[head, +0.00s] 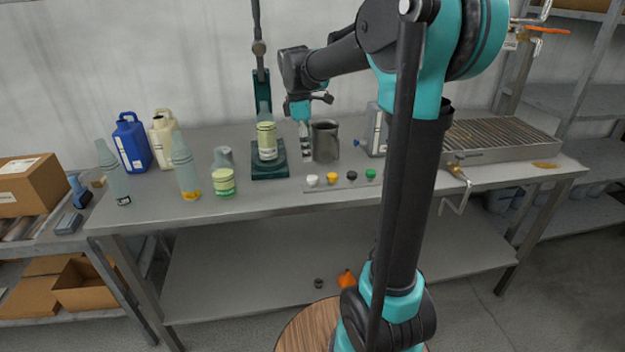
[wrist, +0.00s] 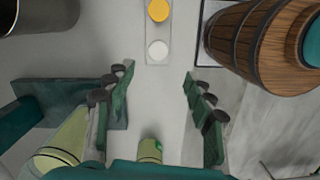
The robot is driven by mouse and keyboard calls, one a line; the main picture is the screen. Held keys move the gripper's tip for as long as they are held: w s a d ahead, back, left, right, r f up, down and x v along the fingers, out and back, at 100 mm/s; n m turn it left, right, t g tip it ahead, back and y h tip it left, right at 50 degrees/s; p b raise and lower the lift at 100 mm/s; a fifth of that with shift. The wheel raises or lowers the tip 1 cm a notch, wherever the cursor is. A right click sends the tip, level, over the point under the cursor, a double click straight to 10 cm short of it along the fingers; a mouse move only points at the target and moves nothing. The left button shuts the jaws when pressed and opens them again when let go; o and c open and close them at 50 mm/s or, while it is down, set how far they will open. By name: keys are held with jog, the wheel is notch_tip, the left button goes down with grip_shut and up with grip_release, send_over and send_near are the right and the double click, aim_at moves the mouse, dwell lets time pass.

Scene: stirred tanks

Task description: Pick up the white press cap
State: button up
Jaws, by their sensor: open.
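The white press cap (head: 312,180) sits at the left end of a flat grey strip (head: 342,184) near the front of the bench. In the wrist view the white cap (wrist: 158,50) lies just beyond my fingertips, roughly centred between them and not touched. My gripper (head: 306,150) points down above the bench, behind the cap in the head view. In the wrist view my gripper (wrist: 158,84) is open, its two green fingers wide apart with nothing between them.
A yellow cap (head: 332,178) follows on the strip, then a black cap (head: 351,175) and a green cap (head: 370,173). A dark green press (head: 268,166) holding a bottle stands left of my gripper. A metal beaker (head: 324,142) stands close on its right.

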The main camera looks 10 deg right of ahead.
aim_at(312, 177)
jog(key=f, duration=0.3)
jog(key=d+f, duration=0.1)
jog(key=f, duration=0.5)
jog(key=shift+w+d+f, duration=0.1)
jog(key=shift+d, duration=0.1)
jog(key=shift+c, duration=0.5)
jog(key=c, duration=0.6)
